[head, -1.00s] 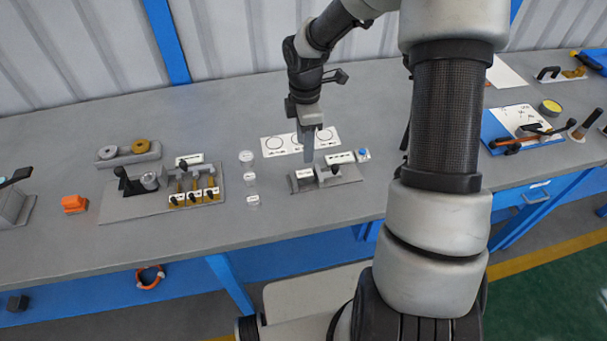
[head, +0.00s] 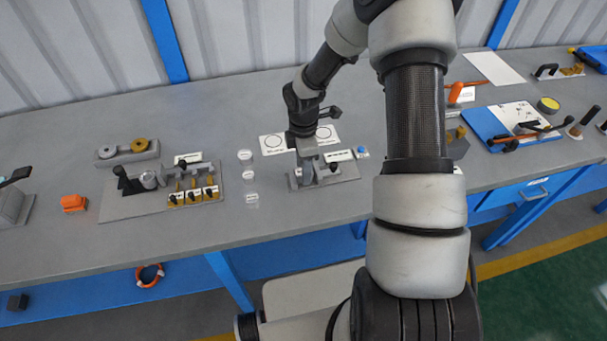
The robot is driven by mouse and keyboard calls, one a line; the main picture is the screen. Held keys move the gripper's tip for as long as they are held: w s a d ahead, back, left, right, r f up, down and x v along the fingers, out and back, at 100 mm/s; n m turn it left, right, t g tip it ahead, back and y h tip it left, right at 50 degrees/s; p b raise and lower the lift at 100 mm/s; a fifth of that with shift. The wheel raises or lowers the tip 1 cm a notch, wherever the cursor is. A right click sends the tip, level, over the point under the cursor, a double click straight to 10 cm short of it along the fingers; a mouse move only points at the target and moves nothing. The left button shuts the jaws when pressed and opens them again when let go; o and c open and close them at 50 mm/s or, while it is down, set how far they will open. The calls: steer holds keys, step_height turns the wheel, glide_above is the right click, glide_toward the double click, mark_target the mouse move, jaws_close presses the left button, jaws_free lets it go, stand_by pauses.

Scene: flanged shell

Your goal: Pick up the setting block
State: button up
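A grey base plate (head: 345,173) lies on the bench, with small labelled parts on it and a blue round piece (head: 362,152) by its back right corner. The setting block seems to be among the grey parts on this plate, but I cannot tell which part it is. My gripper (head: 307,165) points down over the left half of the plate, its fingers low among these parts and partly hiding them. From this angle I cannot tell whether the fingers touch or hold anything, or how far apart they are.
A white card with circles (head: 273,144) lies behind the plate. Several small clear discs (head: 250,178) stand in a column to the left. Further left are a fixture with yellow clamps (head: 193,195) and an orange block (head: 74,203). The bench front is clear.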

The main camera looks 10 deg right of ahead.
jaws_close()
steer(key=shift+r, duration=0.1)
